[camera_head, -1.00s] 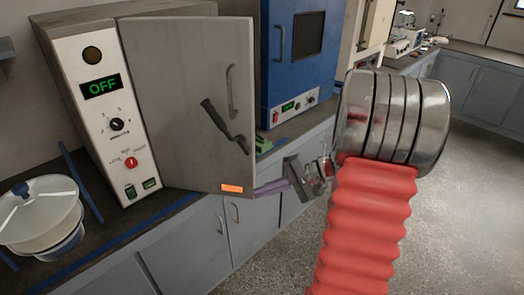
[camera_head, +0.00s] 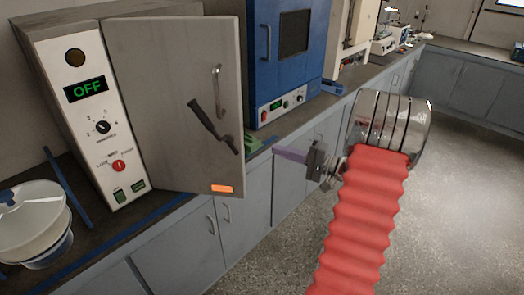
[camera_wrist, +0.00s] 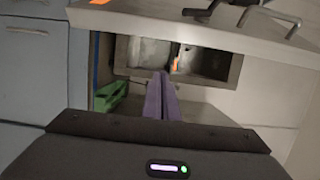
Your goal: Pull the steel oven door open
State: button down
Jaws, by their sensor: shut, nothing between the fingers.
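The steel oven stands at the left in the head view, with its white control panel (camera_head: 88,110) reading OFF. Its grey steel door (camera_head: 165,70) stands open, swung out past the counter edge, with a dark lever (camera_head: 213,127) and a curved handle (camera_head: 218,90). My gripper (camera_head: 279,151), with purple fingers, is to the right of the door's free edge, apart from it. In the wrist view the shut, empty fingers (camera_wrist: 162,88) point toward the oven's open chamber (camera_wrist: 212,66); the door (camera_wrist: 200,26) crosses the top of that view.
A blue oven (camera_head: 293,50) stands on the counter behind. A green object (camera_head: 252,143) lies near the door's edge and also shows in the wrist view (camera_wrist: 108,96). A white lidded pot (camera_head: 32,215) is at the left. The floor (camera_head: 460,200) at right is clear.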

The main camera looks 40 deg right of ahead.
jog(key=w+a, duration=0.6)
jog(key=a, duration=0.1)
jog(key=shift+w, duration=0.15)
dwell(0.6)
dwell(0.3)
